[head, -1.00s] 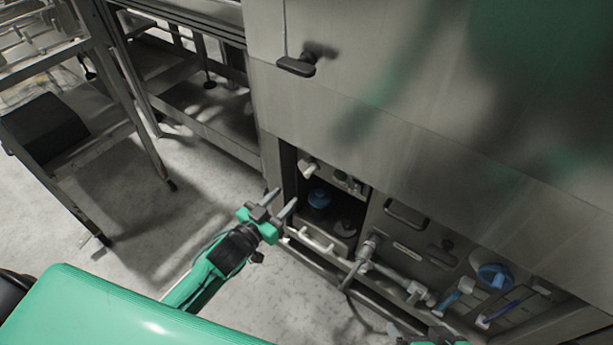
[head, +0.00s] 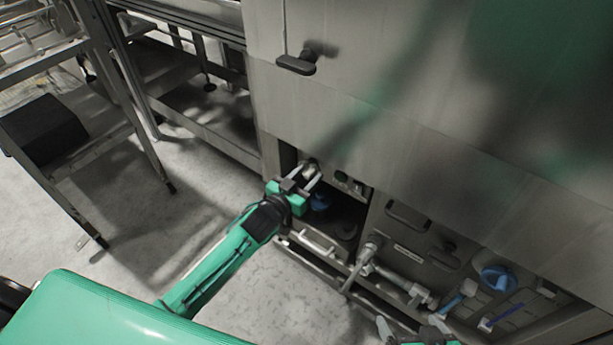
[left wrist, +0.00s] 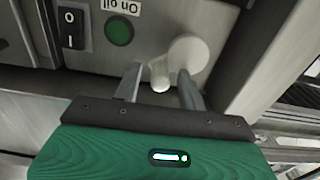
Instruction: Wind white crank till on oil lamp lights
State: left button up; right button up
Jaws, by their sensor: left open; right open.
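The white crank (left wrist: 187,56) is on a grey control panel in the left wrist view, with a round hub and a small knob (left wrist: 160,78) beside it. In the head view the crank (head: 310,166) is at the upper left of the open machine recess. My left gripper (left wrist: 158,80) is open, its two fingers on either side of the crank's small knob; whether they touch it cannot be told. The green On oil lamp (left wrist: 119,31) looks dark, not glowing. My right gripper (head: 413,328) shows only partly at the bottom edge, open.
A black 0/1 switch (left wrist: 72,27) is left of the lamp. A blue cap (head: 320,201) is inside the recess below my left gripper. A white handle (head: 318,243), pipes and a blue valve (head: 497,279) line the lower machine front. Open floor is at left.

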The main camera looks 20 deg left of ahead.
pick_arm(q)
grip_shut()
jog(key=shift+m, duration=0.3)
pick_arm(e)
jog(key=shift+s+d, duration=0.1)
